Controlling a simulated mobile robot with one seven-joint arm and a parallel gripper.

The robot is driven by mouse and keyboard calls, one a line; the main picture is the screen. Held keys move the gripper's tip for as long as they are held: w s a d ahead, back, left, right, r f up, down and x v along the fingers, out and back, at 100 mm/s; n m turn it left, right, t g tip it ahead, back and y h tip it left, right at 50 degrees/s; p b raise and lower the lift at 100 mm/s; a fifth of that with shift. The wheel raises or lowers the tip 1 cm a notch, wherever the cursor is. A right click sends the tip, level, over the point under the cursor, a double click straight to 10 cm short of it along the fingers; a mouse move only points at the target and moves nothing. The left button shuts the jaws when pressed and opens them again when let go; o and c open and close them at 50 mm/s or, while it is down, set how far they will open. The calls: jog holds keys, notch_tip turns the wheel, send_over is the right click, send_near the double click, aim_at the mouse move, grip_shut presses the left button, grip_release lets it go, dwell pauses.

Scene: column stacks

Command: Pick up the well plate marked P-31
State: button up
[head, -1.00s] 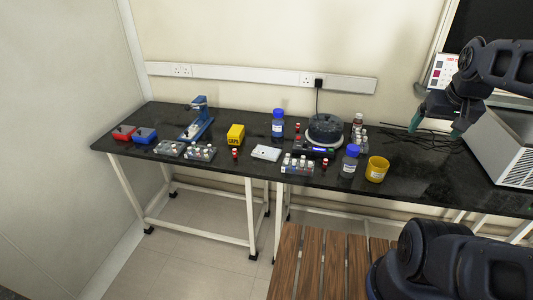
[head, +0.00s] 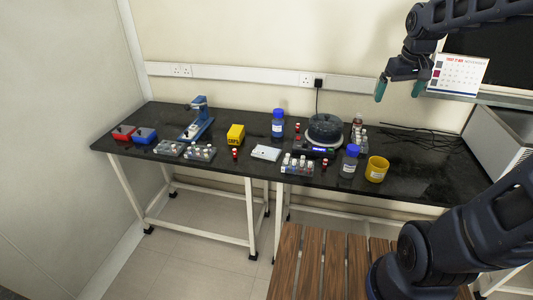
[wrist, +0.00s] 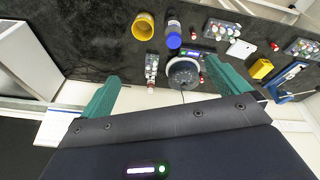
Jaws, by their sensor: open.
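A flat white plate (head: 266,152) lies on the black bench near its front edge, between the yellow box and a rack of vials. It is the likely well plate, but no P-31 marking is legible. It also shows in the wrist view (wrist: 241,48), toward the upper right. My gripper (head: 399,91) is raised above the right part of the bench, well to the right of the plate and apart from it. In the wrist view its two green fingers (wrist: 172,92) are spread with nothing between them.
A yellow box (head: 236,134), a blue-capped bottle (head: 278,124), a vial rack (head: 298,165) and a round dark device (head: 325,130) surround the plate. A yellow cup (head: 376,169) and another blue-capped bottle (head: 349,161) stand farther right. A wooden slatted surface (head: 330,262) is in front.

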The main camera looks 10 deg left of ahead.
jog(key=w+a+f+n+g, duration=0.1)
jog(key=w+a+f+n, duration=0.2)
jog(key=w+a, duration=0.65)
jog(key=n+g+h, duration=0.2)
jog(key=n, duration=0.7)
send_over(266, 150)
jog(key=f, duration=3.3)
jog(key=shift+w+a+f, duration=0.2)
jog(key=shift+w+f, duration=0.1)
jog(key=shift+f, duration=0.1)
jog(key=shift+s+d+f, duration=0.1)
jog(key=shift+f, duration=1.2)
jog(key=shift+s+d+f, duration=0.1)
jog(key=shift+f, duration=1.2)
jog(key=shift+c, duration=0.4)
jog(key=c, duration=1)
